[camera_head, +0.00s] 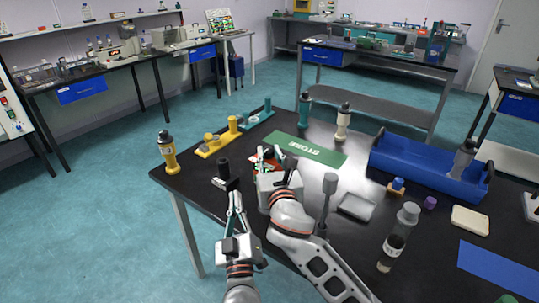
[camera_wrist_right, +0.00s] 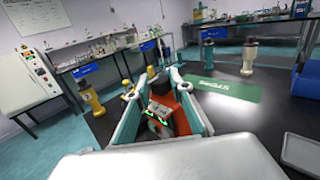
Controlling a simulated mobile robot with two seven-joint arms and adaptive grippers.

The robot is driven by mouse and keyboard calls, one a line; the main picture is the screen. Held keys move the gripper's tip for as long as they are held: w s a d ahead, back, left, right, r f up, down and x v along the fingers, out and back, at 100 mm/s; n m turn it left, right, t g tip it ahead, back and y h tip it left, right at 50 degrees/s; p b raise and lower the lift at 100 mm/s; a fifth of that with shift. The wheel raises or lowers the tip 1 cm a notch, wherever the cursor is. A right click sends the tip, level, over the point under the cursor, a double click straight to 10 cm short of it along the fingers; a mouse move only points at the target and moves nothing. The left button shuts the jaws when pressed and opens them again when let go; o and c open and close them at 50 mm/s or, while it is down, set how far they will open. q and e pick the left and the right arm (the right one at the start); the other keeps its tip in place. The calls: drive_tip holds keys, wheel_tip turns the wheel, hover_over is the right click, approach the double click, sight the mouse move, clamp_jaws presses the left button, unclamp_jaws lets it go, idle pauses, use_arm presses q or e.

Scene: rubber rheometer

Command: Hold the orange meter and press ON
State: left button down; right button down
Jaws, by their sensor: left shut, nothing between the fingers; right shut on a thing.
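The orange meter (camera_head: 255,167) is mostly hidden behind my right gripper (camera_head: 268,157) in the head view. In the right wrist view the orange meter (camera_wrist_right: 183,112) is between the teal and white fingers of my right gripper (camera_wrist_right: 158,92), which is shut on it. A small dark part with green marks faces that camera; its ON button cannot be made out. My left gripper (camera_head: 236,203) is shut and empty, to the lower left of the meter and apart from it. Its tips are just below a black upright object (camera_head: 229,174).
A yellow bottle (camera_head: 169,160) stands at the table's left corner, near a yellow rack (camera_head: 214,146). A green mat (camera_head: 315,152) lies behind the meter. A blue tray (camera_head: 405,172), a clear bottle (camera_head: 397,240) and a grey pan (camera_head: 357,206) are to the right.

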drive_tip(key=c, duration=1.7)
unclamp_jaws()
